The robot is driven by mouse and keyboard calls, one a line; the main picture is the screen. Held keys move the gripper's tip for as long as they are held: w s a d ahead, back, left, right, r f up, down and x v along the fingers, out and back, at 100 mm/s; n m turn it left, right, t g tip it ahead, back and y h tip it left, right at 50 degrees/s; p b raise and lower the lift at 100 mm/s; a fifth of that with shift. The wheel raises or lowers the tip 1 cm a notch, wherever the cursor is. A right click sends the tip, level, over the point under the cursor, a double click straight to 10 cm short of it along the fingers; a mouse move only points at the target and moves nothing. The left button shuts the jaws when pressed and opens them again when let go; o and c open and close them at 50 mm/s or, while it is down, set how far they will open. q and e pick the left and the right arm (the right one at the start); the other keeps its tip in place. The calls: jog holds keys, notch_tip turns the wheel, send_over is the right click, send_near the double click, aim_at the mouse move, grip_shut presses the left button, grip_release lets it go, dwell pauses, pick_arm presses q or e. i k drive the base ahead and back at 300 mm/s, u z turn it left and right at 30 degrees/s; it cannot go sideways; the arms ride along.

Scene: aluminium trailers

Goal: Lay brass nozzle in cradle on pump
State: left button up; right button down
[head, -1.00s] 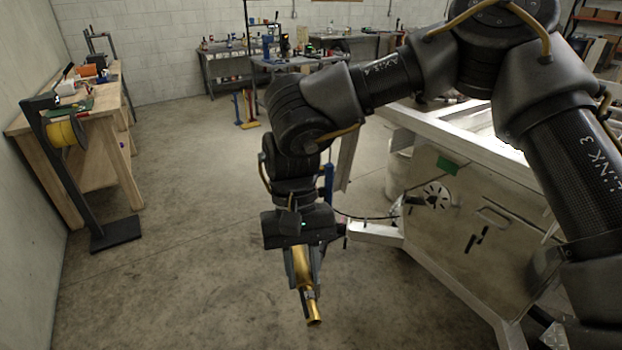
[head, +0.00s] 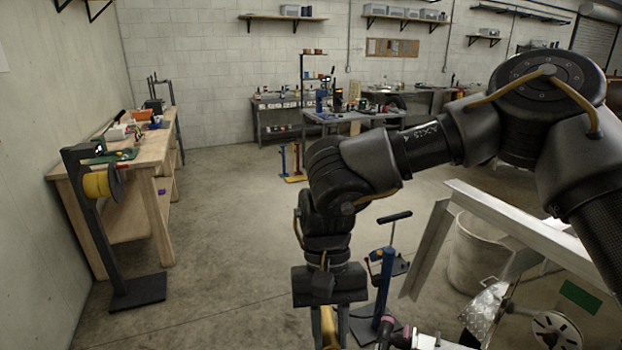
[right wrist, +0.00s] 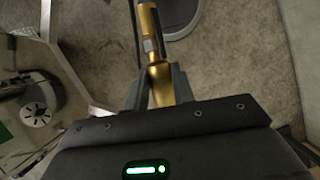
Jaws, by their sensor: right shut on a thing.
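The brass nozzle (head: 328,331) is held in my right gripper (head: 329,318), low in the head view, with its far end cut off by the picture edge. In the right wrist view the nozzle (right wrist: 149,28) points away from the palm, and the right gripper's (right wrist: 155,84) two fingers clasp its wider part. A blue post with a black T-handle (head: 385,284) stands just right of the gripper.
An aluminium trailer frame (head: 520,227) and a grey bin (head: 480,258) stand at right. A slotted disc (head: 556,334) is on the trailer side. A wooden bench (head: 152,170) and a black stand with a yellow spool (head: 100,184) are at left. The middle floor is open.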

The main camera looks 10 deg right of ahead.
aim_at(400, 263)
jog(key=z, duration=0.1)
jog(key=i, duration=2)
jog(key=z, duration=0.4)
jog(key=i, duration=1.1)
jog(key=z, duration=0.1)
